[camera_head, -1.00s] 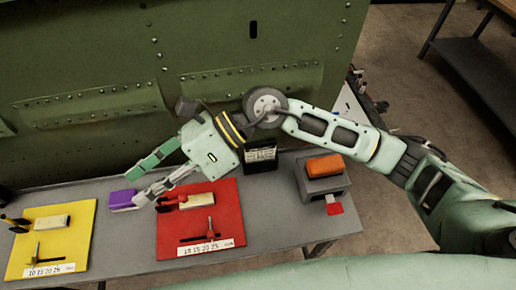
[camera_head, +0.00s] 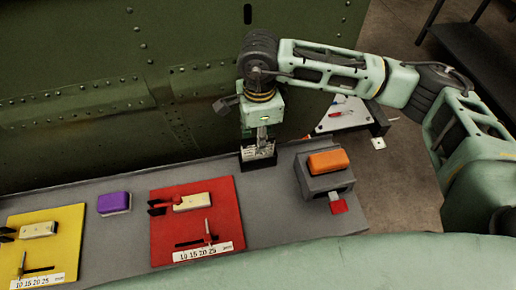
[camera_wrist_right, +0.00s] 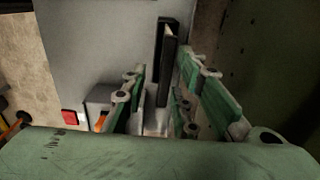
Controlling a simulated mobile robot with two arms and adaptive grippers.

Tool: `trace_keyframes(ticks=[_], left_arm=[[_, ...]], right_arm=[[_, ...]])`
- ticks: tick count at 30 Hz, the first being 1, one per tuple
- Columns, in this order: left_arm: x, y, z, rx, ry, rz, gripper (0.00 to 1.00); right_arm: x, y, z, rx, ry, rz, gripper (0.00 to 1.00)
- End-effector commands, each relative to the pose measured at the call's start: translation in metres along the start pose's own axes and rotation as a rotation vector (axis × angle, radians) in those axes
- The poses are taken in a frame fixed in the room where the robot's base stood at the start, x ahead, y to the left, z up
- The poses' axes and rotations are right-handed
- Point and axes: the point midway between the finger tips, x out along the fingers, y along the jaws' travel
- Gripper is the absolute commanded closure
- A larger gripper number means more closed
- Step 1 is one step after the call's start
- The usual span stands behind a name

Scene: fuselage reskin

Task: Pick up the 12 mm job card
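The job cards (camera_head: 257,153) show as pale printed faces in a black holder (camera_head: 260,166) at the back edge of the table. Which one is the 12 mm card cannot be read. My right gripper (camera_head: 263,138) points down directly over the holder, its fingertips close to or overlapping the card tops. In the right wrist view, the two green fingers (camera_wrist_right: 165,95) are apart, with the black holder (camera_wrist_right: 168,45) beyond and between them. I cannot tell whether they touch a card. My left gripper is not in view.
A red board (camera_head: 222,222), a purple block (camera_head: 114,203) and a yellow board (camera_head: 70,228) lie left of the holder. A grey box with an orange block (camera_head: 328,162) stands close on its right. The green fuselage panel (camera_head: 80,100) rises behind the table.

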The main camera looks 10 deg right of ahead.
Motion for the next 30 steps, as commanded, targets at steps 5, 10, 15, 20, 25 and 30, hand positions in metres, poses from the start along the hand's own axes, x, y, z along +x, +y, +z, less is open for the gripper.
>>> trace_keyframes(ticks=[5,10,15,20,25,30], left_arm=[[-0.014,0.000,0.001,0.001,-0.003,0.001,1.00],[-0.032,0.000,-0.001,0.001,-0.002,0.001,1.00],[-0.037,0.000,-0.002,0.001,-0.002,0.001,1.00],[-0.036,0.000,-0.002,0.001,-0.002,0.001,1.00],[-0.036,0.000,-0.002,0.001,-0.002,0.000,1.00],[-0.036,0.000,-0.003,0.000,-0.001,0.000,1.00]], right_arm=[[0.017,0.000,0.000,0.000,0.000,0.004,0.73],[0.038,-0.004,0.001,0.000,0.001,0.004,0.73],[0.060,-0.004,0.002,-0.001,-0.001,0.003,0.73],[0.064,-0.005,0.002,-0.002,-0.001,-0.001,0.73],[0.064,-0.005,0.001,-0.002,-0.001,0.000,0.80],[0.064,-0.005,0.001,-0.001,-0.002,0.000,0.94]])
